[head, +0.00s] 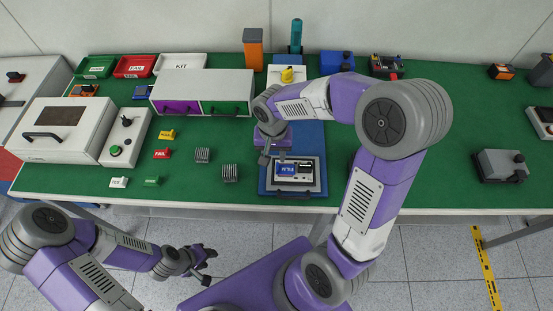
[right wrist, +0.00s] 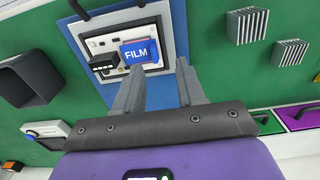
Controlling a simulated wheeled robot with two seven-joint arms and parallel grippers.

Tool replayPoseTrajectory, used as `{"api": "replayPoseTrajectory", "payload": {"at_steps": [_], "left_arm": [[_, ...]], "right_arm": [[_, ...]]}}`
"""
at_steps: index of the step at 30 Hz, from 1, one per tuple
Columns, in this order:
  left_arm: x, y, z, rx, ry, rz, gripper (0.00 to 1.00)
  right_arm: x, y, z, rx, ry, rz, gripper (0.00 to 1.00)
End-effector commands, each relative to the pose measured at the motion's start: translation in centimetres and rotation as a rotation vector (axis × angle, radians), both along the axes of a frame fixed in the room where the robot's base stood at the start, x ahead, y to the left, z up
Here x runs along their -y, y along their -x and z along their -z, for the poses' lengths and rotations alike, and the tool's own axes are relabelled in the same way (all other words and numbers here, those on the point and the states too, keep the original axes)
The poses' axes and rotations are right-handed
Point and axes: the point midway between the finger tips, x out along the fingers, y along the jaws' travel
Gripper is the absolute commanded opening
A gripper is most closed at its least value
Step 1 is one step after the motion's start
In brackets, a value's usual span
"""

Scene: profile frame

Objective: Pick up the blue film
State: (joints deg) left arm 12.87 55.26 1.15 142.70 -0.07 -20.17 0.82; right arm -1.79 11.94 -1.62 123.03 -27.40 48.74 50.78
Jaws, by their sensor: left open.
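The blue film (head: 286,169), marked FILM, lies in a white-and-black frame on a grey fixture (head: 310,186) at the table's front edge. In the right wrist view the film (right wrist: 140,53) shows beyond my fingertips, beside a black block (right wrist: 103,64). My right gripper (head: 275,158) hangs just behind and above the film in the head view. In the right wrist view this gripper (right wrist: 156,75) has its two fingers apart with nothing between them. My left gripper (head: 207,266) is open and empty, low in front of the table.
The fixture stands on a blue mat (head: 313,137). Two grey finned blocks (head: 202,155) stand left of it, with small coloured tags near them. A drawer cabinet (head: 203,92) stands behind these. A grey device (head: 500,165) is at the right. Green table between is clear.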

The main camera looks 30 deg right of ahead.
Motion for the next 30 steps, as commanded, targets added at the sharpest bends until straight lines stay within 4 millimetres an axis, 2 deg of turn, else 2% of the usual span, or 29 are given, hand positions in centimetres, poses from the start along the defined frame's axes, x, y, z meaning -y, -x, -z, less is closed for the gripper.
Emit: {"api": "replayPoseTrajectory", "payload": {"at_steps": [1, 12, 21, 22, 27, 30], "left_arm": [[0.0, 0.0, 0.3, -0.001, 0.0, 0.0, 0.43], [0.0, 0.0, 1.8, 0.0, 0.0, 0.0, 0.43], [0.0, 0.0, 1.9, 0.0, 0.0, 0.0, 0.43], [0.0, 0.0, 1.9, 0.0, 0.0, 0.0, 0.43], [0.0, 0.0, 1.9, 0.0, 0.0, 0.0, 0.43], [0.0, 0.0, 1.9, 0.0, 0.0, 0.0, 0.43]], "right_arm": [[0.0, 0.1, 0.9, -0.004, -0.001, 0.0, 0.39], [0.9, 0.0, 5.8, -0.004, -0.001, -0.003, 0.39], [0.9, 0.0, 6.3, 0.0, -0.002, -0.002, 0.39], [0.9, 0.0, 6.3, 0.0, -0.001, -0.002, 0.38], [0.9, 0.0, 6.3, 0.0, -0.002, -0.002, 0.12], [0.9, 0.0, 6.2, 0.0, -0.002, -0.002, 0.0]]}}
